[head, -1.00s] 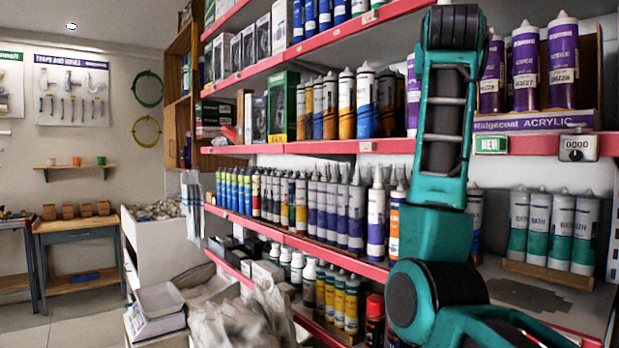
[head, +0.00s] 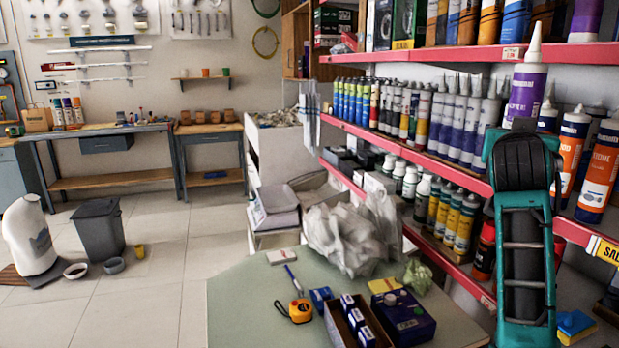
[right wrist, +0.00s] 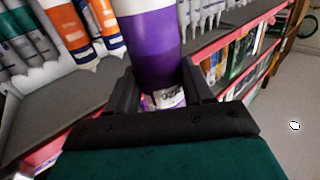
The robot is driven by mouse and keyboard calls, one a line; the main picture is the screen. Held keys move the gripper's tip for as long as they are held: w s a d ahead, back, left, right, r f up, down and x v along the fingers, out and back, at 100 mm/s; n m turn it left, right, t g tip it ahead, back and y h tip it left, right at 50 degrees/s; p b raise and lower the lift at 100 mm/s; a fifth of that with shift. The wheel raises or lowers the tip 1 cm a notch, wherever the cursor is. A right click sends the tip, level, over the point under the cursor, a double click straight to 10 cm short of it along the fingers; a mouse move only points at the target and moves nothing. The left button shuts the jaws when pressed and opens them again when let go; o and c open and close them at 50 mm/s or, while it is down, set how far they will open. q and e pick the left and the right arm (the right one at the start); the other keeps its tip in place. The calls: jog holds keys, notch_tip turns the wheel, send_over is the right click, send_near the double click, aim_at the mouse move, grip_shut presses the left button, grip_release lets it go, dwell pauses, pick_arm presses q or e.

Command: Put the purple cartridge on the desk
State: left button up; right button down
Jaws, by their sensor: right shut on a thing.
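The purple cartridge (head: 526,92) has a white nozzle and a purple body, and it stands roughly upright above my right arm in the head view. In the right wrist view the purple cartridge (right wrist: 154,45) sits between the black fingers of my right gripper (right wrist: 160,88), which is shut on it. In the head view my arm hides the gripper and the cartridge's lower part. The desk (head: 240,302) has a pale green top and stands at the bottom centre, left of my right arm. My left gripper is not in view.
On the desk are a tape measure (head: 300,311), an open box of small blue cartons (head: 339,325), a dark blue box (head: 403,318) and a crumpled bag (head: 345,236). Its left front part is bare. Shelves of cartridges with red edges (head: 410,163) run along the right.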

jog(key=s+a+f+n+t+y, duration=0.1)
jog(key=s+a+f+n+y, duration=0.2)
jog(key=f, duration=0.6)
jog(key=s+a+f+n+t+y, duration=0.1)
jog(key=s+a+f+y, duration=0.15)
jog(key=a+f, duration=0.5)
jog(key=s+a+f+n+t+y, duration=0.1)
jog(key=s+a+f+n+y, duration=0.2)
jog(key=s+f, duration=0.7)
jog(key=s+a+y, duration=0.2)
jog(key=a, duration=0.1)
jog(key=shift+s+f, duration=0.25)
jog(key=shift+f, duration=0.15)
jog(key=shift+a, duration=0.1)
